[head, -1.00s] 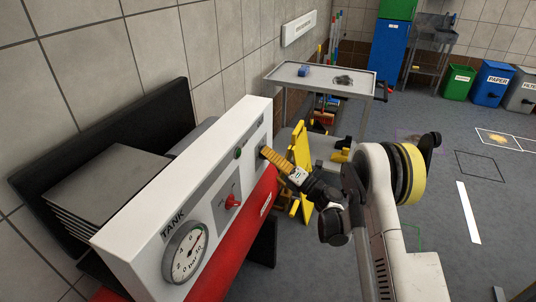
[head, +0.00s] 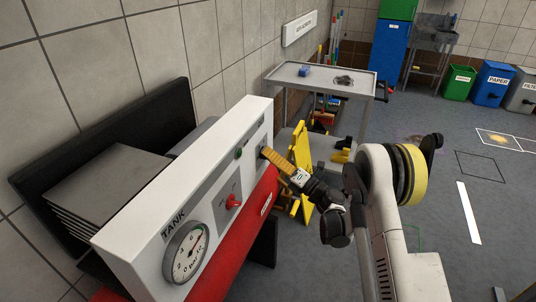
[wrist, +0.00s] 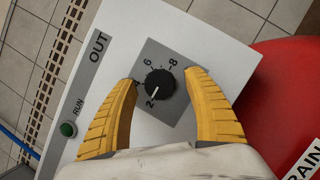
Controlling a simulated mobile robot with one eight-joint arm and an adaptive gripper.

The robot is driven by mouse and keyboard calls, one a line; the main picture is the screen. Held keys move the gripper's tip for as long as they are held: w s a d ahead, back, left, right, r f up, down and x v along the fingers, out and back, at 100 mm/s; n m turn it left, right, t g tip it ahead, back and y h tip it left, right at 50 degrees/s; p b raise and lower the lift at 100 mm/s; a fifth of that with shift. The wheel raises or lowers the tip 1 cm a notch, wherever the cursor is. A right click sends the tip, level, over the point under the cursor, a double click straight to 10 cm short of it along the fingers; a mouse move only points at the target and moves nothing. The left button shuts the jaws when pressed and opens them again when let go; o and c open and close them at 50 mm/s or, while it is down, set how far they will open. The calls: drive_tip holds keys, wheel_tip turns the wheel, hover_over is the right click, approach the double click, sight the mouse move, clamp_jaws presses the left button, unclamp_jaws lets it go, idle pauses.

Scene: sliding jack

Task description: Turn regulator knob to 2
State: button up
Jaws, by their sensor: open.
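The regulator knob (wrist: 160,83) is black and round, on a grey square plate marked with numbers including 2, 6 and 8. Its white pointer line aims to the lower left, close to the 2. My gripper (wrist: 161,77) is open, its two yellow fingers on either side of the knob. A gap shows between each fingertip and the knob. In the head view my gripper (head: 265,153) reaches the far end of the white panel (head: 140,231), and the knob is hidden there.
The panel also carries a pressure gauge (head: 185,253), a red valve handle (head: 233,201) and a green button (head: 239,153). A red tank (head: 233,250) lies below it. A yellow stand (head: 303,150) and a metal table (head: 322,77) are beyond my gripper.

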drive_tip(key=v, duration=0.6)
drive_tip(key=shift+s+d, duration=0.25)
drive_tip(key=shift+d, duration=0.1)
